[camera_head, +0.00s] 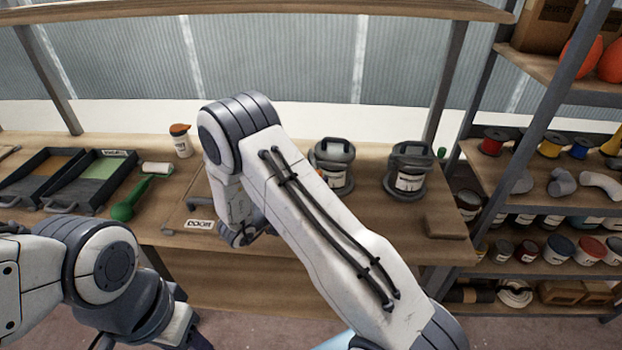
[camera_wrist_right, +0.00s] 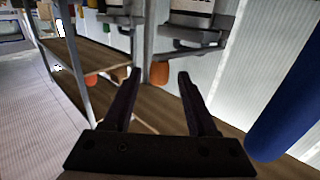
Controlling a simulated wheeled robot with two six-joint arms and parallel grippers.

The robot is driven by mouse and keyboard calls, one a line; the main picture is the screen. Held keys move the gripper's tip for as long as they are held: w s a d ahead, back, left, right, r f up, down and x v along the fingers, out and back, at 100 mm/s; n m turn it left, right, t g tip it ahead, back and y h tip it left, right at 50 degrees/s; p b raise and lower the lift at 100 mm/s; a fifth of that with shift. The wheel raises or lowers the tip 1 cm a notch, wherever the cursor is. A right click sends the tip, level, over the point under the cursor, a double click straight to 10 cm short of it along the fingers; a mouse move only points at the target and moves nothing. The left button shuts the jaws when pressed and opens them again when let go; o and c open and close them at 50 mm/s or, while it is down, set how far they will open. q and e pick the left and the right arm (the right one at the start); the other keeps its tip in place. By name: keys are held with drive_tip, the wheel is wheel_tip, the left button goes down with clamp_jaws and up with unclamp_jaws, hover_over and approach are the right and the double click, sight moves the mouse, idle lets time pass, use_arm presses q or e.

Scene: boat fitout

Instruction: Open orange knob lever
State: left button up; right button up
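An orange knob (camera_wrist_right: 159,73) shows in the right wrist view, just beyond and between my right gripper's fingertips. A dark lever-like bar (camera_wrist_right: 190,50) runs close above it, but I cannot tell whether they are joined. My right gripper (camera_wrist_right: 158,75) is open, its two dark fingers apart with nothing between them. I see no contact with the knob. In the head view my right arm reaches across the workbench and hides most of its own gripper.
A thick blue cylinder (camera_wrist_right: 290,110) stands close on the right in the wrist view. Other orange pieces (camera_wrist_right: 92,80) are on the left. In the head view the workbench (camera_head: 370,220) holds lidded dark pots (camera_head: 408,168), trays (camera_head: 92,178), and an orange-capped bottle (camera_head: 181,146). A stocked shelf (camera_head: 540,140) stands right.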

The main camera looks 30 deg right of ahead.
drive_tip(key=shift+a, duration=0.1)
drive_tip(key=b+v, duration=0.2)
drive_tip(key=v, duration=0.8)
